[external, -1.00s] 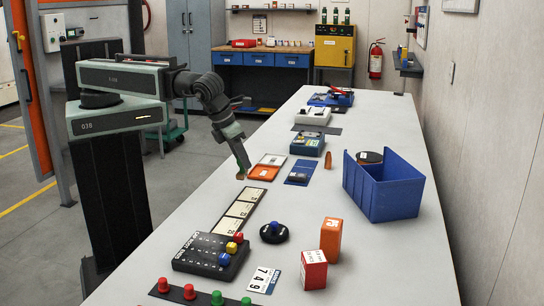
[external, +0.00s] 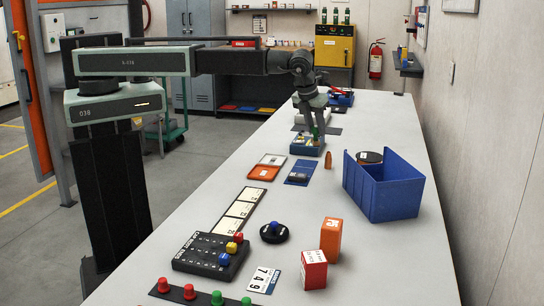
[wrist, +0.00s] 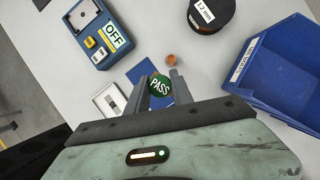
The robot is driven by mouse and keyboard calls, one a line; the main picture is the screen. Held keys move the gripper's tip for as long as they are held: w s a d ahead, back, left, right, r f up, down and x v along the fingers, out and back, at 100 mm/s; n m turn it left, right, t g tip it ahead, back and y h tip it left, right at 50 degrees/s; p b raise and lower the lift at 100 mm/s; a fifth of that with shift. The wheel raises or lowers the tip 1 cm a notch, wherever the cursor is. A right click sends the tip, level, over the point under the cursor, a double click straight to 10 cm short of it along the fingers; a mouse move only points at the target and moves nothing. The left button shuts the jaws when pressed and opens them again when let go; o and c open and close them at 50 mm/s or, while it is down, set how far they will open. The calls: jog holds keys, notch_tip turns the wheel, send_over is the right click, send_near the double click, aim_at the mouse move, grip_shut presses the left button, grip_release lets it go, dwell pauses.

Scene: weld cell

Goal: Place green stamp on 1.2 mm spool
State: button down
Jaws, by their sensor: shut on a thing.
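My gripper (external: 315,133) is shut on the green stamp (wrist: 159,87), whose round green face reads "PASS" in the wrist view. The stamp sits between my two fingertips (wrist: 159,78); in the external view only a small bit of green shows there. The 1.2 mm spool (wrist: 211,14) is a black round reel with a white "1.2 mm" label, cut by the top edge of the wrist view. In the external view the spool (external: 369,156) is partly hidden behind the blue bin. The stamp is apart from the spool.
The tall-walled blue bin (external: 384,193) stands beside the spool. A small orange piece (external: 328,160) stands on the table. An orange tray (external: 263,173) lies closer to the camera.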

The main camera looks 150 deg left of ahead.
jog(key=shift+s+a+r, duration=0.2)
jog(key=shift+s+a, duration=0.35)
jog(key=shift+s, duration=0.35)
jog(key=b, duration=0.1)
send_over(361, 158)
jog(key=shift+s+d+f, duration=0.1)
jog(key=shift+d+f, duration=0.25)
jog(key=shift+f, duration=0.4)
jog(key=f+b, duration=0.4)
jog(key=shift+w+a, duration=0.2)
jog(key=shift+r, duration=0.25)
jog(key=shift+f, duration=0.15)
jog(key=c, duration=1.5)
grip_release()
jog(key=shift+f, duration=0.1)
jog(key=shift+c, duration=0.2)
jog(key=o, duration=0.4)
